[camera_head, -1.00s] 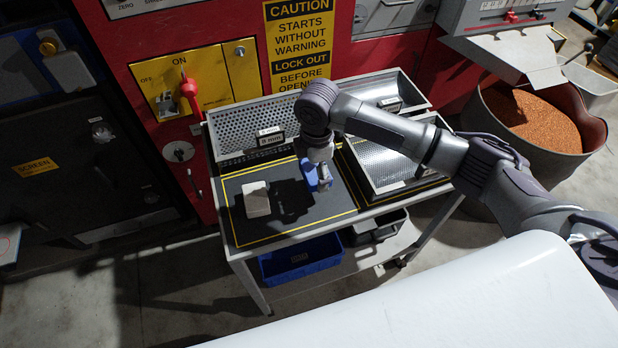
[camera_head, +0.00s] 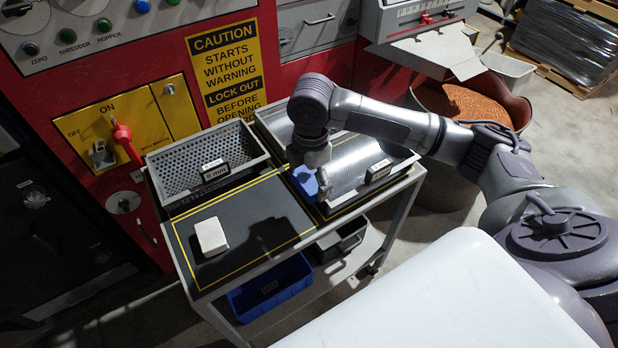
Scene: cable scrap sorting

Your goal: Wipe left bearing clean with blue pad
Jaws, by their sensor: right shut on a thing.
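The blue pad (camera_head: 306,181) is in my right gripper (camera_head: 322,192), which is shut on it and points down. Pad and gripper show over the boundary between the dark mat and the right-hand tray of the cart; the gap below them is hard to judge. The fingers are small and partly hidden by the wrist. I cannot make out a left bearing in this view. My left gripper is not in view.
The cart's dark mat (camera_head: 256,227) carries a pale block (camera_head: 211,236) at left. A perforated tray (camera_head: 205,165) stands behind it and a metal tray (camera_head: 365,168) at right. A blue bin (camera_head: 268,289) sits below. A red machine with a yellow switch panel (camera_head: 82,135) stands behind.

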